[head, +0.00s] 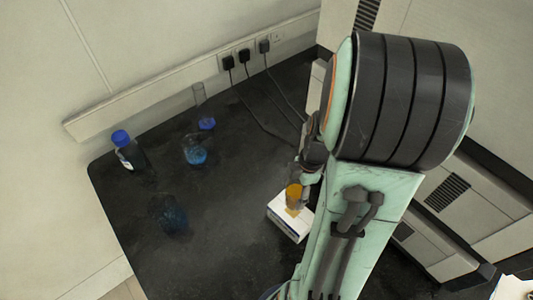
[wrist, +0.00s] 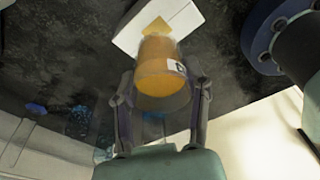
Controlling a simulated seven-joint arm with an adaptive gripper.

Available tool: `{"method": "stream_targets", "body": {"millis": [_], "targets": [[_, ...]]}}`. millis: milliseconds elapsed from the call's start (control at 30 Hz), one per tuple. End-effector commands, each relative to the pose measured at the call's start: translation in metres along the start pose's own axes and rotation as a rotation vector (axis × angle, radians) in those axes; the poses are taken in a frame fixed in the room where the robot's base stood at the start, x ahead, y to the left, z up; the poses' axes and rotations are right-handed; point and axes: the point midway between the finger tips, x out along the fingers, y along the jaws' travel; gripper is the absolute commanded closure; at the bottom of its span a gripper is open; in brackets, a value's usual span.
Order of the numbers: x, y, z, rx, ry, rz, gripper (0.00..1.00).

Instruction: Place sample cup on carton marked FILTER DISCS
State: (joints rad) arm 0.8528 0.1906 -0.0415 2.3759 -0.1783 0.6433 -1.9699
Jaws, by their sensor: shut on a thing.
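The sample cup (wrist: 162,78) is a clear cup with orange contents and a small marked label. It also shows in the head view (head: 293,194). My gripper (wrist: 160,100) is shut on it, with one finger on each side; in the head view my gripper (head: 306,180) is partly hidden by my arm. A white carton (head: 288,222) lies on the dark bench, below or just behind the cup; it also shows in the wrist view (wrist: 190,18) with a yellowish patch. I cannot read its marking, nor tell whether the cup touches it.
On the dark bench (head: 110,185), a blue-capped bottle (head: 127,150), a flask with blue liquid (head: 194,152), a tall cylinder with a blue base (head: 203,108) and a dark blue vessel (head: 172,215) stand left. Plugs and cables (head: 244,56) run along the back wall.

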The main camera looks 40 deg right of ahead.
Motion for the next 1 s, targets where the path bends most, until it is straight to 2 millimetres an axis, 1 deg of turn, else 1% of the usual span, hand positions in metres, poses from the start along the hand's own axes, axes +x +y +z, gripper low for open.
{"method": "stream_targets", "body": {"millis": [300, 367, 700, 733, 767, 800, 833, 1000], "targets": [[0.043, 0.000, 0.006, -0.001, 0.002, -0.003, 0.90], [0.046, 0.000, 0.006, -0.001, 0.001, -0.002, 0.90], [0.049, 0.000, 0.007, -0.002, 0.000, 0.001, 0.90], [0.049, 0.000, 0.007, -0.002, -0.001, 0.001, 0.50], [0.049, 0.001, 0.007, -0.002, -0.001, 0.002, 0.41], [0.049, 0.001, 0.007, -0.002, -0.001, 0.002, 0.28], [0.049, 0.001, 0.007, -0.002, -0.001, 0.002, 0.27], [0.049, 0.001, 0.007, -0.002, -0.001, 0.001, 0.27]]}}
